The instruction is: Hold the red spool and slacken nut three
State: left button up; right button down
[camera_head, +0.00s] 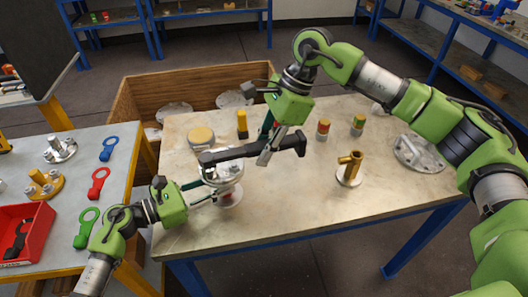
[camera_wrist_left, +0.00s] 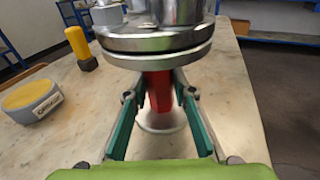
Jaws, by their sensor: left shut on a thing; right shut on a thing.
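The red spool (camera_wrist_left: 159,92) stands upright in the left wrist view under a pair of stacked metal flanges (camera_wrist_left: 158,45), with a round pale foot below. My left gripper (camera_wrist_left: 160,108) is shut on the spool, one teal finger on each side, just below the flanges. In the head view the flanged vessel (camera_head: 228,168) stands near the front left of the worktable. My right gripper (camera_head: 270,142) is shut on a long dark wrench (camera_head: 235,153) held nearly level, its left end over the top flange. The nuts are too small or hidden to tell apart.
On the worktable (camera_head: 300,200) stand a brass fitting (camera_head: 349,170), a flanged disc (camera_head: 417,153), a round yellow-topped block (camera_head: 201,137) and small coloured cylinders (camera_head: 323,129). A side table holds a red tray (camera_head: 38,222) and ring-ended tools (camera_head: 97,183). The front right tabletop is clear.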

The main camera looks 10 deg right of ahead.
pick_arm(q)
jog(key=shift+w, duration=0.1)
pick_arm(e)
jog(key=w+a+r+n+g, duration=0.1)
jog(key=w+r+n, duration=0.2)
jog(key=w+r, duration=0.1)
jog(key=shift+r+n+g, duration=0.3)
jog(key=shift+r+n, duration=0.1)
jog(key=shift+r, duration=0.2)
jog(key=shift+w+a, duration=0.1)
jog(key=shift+a, duration=0.05)
dwell(0.6)
pick_arm(q)
jog(key=o, duration=1.1)
jog(key=shift+c, duration=0.2)
jog(key=v, duration=1.2)
jog(key=shift+a, duration=0.1)
jog(key=shift+f, duration=0.1)
